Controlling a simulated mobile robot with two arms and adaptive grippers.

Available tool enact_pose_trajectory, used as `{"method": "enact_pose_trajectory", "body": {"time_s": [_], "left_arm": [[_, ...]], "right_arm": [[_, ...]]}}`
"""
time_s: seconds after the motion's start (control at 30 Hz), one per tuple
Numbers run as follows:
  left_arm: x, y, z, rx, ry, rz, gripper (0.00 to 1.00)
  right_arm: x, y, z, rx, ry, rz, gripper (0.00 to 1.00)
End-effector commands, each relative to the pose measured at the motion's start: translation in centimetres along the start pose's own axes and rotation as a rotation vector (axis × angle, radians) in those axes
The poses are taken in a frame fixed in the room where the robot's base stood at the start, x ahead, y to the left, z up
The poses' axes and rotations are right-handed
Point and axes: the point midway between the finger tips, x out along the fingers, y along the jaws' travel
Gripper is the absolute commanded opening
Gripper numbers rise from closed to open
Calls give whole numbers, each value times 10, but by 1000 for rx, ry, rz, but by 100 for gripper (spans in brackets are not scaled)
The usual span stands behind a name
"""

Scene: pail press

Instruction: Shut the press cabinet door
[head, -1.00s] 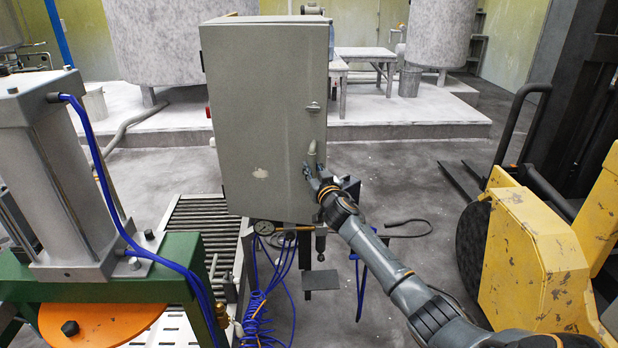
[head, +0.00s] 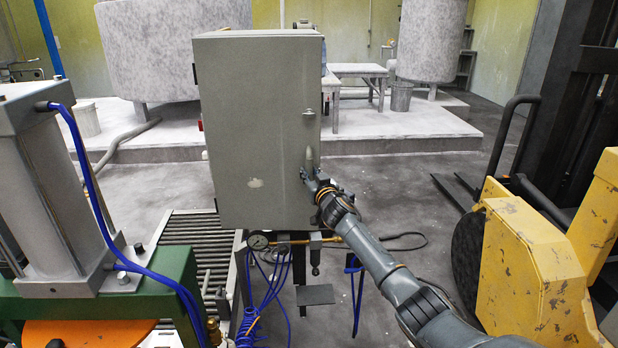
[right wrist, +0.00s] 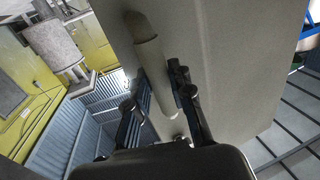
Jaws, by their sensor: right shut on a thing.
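The press cabinet (head: 240,130) is a worn grey-green box in the middle of the head view, with its broad door face towards me. A small latch (head: 308,113) sits near the door's right edge. Below it is the upright door handle (head: 309,156), a rounded bar. My right gripper (head: 310,176) is at the lower part of this handle. In the right wrist view its fingers lie on both sides of the handle (right wrist: 150,65) and are shut on it. I cannot tell how wide any gap at the door's edge is. My left gripper is out of view.
A green press frame (head: 130,285) with a grey cylinder (head: 50,190) stands at the left. A yellow lift truck (head: 530,270) stands at the right. A gauge (head: 258,241) and blue hoses (head: 265,295) hang below the cabinet.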

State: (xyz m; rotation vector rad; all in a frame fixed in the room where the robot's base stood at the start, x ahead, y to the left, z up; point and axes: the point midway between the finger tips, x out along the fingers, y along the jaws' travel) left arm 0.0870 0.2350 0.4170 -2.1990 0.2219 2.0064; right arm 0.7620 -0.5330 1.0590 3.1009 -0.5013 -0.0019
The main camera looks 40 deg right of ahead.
Motion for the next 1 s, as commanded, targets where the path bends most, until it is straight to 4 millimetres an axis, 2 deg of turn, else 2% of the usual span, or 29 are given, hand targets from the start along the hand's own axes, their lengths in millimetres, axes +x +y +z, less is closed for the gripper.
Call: {"method": "enact_pose_trajectory", "body": {"time_s": [0.67, 0.7, 0.8, 0.83, 1.0], "left_arm": [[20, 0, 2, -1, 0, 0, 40], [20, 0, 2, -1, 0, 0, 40], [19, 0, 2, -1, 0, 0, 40], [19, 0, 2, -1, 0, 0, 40], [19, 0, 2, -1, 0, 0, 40]], "right_arm": [[31, 16, 0, 0, 2, 3, 0], [32, 17, -1, 0, 2, 3, 24], [31, 16, -1, -1, 1, 2, 44], [31, 16, -1, -1, 1, 2, 48], [31, 15, 0, 0, 1, 0, 48]]}}
